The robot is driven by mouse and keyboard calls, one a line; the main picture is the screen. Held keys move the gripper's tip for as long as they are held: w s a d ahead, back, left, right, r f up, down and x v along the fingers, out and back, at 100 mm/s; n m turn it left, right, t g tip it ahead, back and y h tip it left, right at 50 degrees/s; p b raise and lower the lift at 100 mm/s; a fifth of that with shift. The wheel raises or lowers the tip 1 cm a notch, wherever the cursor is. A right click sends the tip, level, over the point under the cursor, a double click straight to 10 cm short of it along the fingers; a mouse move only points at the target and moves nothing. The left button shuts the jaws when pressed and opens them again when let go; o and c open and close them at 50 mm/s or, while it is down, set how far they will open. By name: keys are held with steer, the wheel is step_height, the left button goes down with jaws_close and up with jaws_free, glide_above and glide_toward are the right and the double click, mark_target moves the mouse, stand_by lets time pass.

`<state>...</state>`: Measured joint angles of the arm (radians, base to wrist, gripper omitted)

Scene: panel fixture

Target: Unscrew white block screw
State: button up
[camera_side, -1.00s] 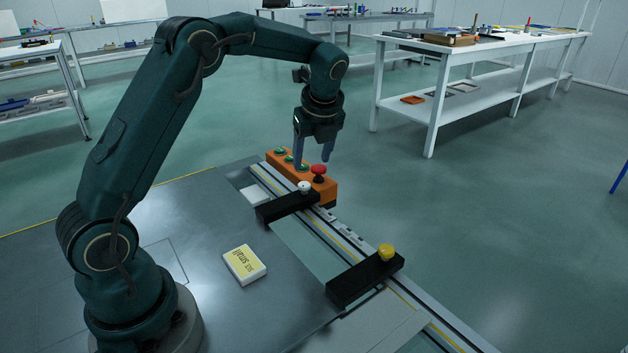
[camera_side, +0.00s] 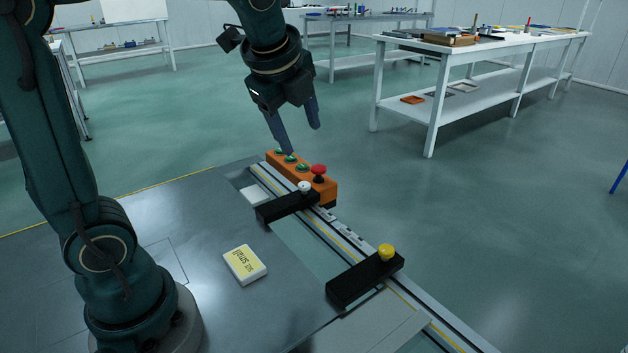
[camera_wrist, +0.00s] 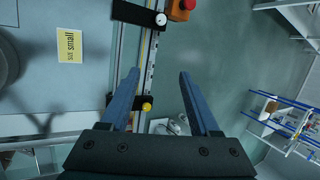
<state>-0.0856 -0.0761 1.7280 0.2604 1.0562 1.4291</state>
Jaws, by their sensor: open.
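The white screw (camera_side: 304,187) stands upright on the end of a black block (camera_side: 284,207) that lies across the rail. In the wrist view the white screw (camera_wrist: 160,19) is near the top edge on its black block (camera_wrist: 132,14). My gripper (camera_side: 302,140) is open and empty, fingers pointing down. In the side view it appears above and behind the white screw, apart from it. In the wrist view my gripper (camera_wrist: 158,75) has its two fingers spread, with the rail and floor between and beyond them.
An orange box (camera_side: 322,187) with a red button (camera_side: 319,170) and several green buttons stands beside the white screw. A second black block (camera_side: 352,282) carries a yellow screw (camera_side: 386,252).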

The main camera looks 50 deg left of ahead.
steer(key=s+d+f+n+h, duration=0.1)
steer(key=s+d+f+n, duration=0.1)
steer(key=s+n, duration=0.4)
steer(key=s+d+f+n+t+h, duration=0.1)
steer(key=s+d+f+n, duration=0.1)
steer(key=s+d+n, duration=0.2)
steer(key=shift+s+d+n+h, duration=0.4)
steer(key=shift+s+n, duration=0.7)
steer(key=shift+n, duration=0.1)
